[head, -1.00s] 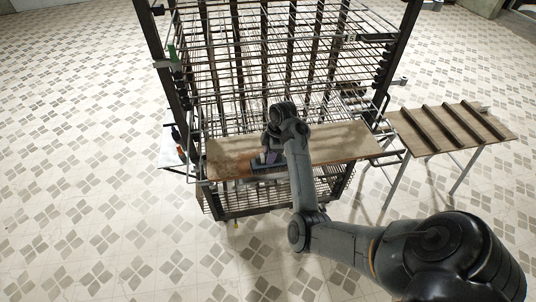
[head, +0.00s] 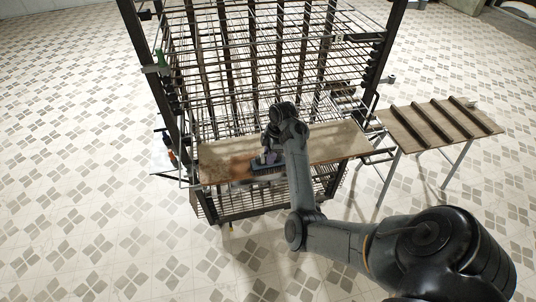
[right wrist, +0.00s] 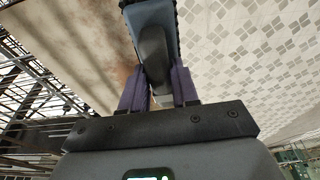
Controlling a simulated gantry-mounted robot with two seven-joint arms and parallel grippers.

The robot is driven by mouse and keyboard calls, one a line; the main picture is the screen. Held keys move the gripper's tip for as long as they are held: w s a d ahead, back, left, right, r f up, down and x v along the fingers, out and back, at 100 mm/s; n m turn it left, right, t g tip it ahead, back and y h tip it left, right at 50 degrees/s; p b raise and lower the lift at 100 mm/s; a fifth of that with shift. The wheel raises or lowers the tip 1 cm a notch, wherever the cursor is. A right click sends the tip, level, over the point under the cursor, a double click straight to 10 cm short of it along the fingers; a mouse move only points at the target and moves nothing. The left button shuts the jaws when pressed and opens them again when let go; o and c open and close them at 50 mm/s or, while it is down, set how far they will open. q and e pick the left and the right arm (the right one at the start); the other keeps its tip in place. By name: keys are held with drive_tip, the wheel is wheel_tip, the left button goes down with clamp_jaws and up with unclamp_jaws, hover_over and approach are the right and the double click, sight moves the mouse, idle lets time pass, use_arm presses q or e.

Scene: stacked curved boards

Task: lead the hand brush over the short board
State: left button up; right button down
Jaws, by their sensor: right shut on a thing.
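The short board (head: 325,143) lies across the front of the wire rack, with a rusty brown stain toward its left end. My right gripper (head: 268,156) is over the board's front edge, left of its middle, shut on the hand brush (head: 266,168). The brush is dark with a blue-grey body. In the right wrist view the purple fingers (right wrist: 158,88) clasp the handle of the brush (right wrist: 150,20), and the stained board (right wrist: 85,35) shows to its left. The brush appears to rest on the board, but contact is hidden. My left gripper is not in view.
The tall wire rack (head: 245,80) stands behind the board. A side table (head: 437,130) with dark slats on its top stands to the right. A small pale shelf with items (head: 163,160) is at the left. The tiled floor (head: 80,200) in front is clear.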

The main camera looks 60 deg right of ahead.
drive_tip(key=shift+s+f, duration=0.15)
drive_tip(key=shift+f, duration=0.05)
drive_tip(key=shift+s+d+r, duration=0.1)
drive_tip(key=shift+s+d, duration=0.9)
drive_tip(key=shift+s, duration=0.15)
drive_tip(key=shift+s+d+r, duration=0.2)
drive_tip(key=shift+s+d, duration=0.8)
drive_tip(key=shift+s, duration=0.05)
drive_tip(key=shift+w+d, duration=0.1)
drive_tip(key=shift+w+d+f, duration=0.15)
drive_tip(key=shift+w+d, duration=1.05)
drive_tip(key=shift+d, duration=0.05)
drive_tip(key=shift+a, duration=0.1)
drive_tip(key=shift+w+a, duration=0.95)
drive_tip(key=shift+w, duration=0.15)
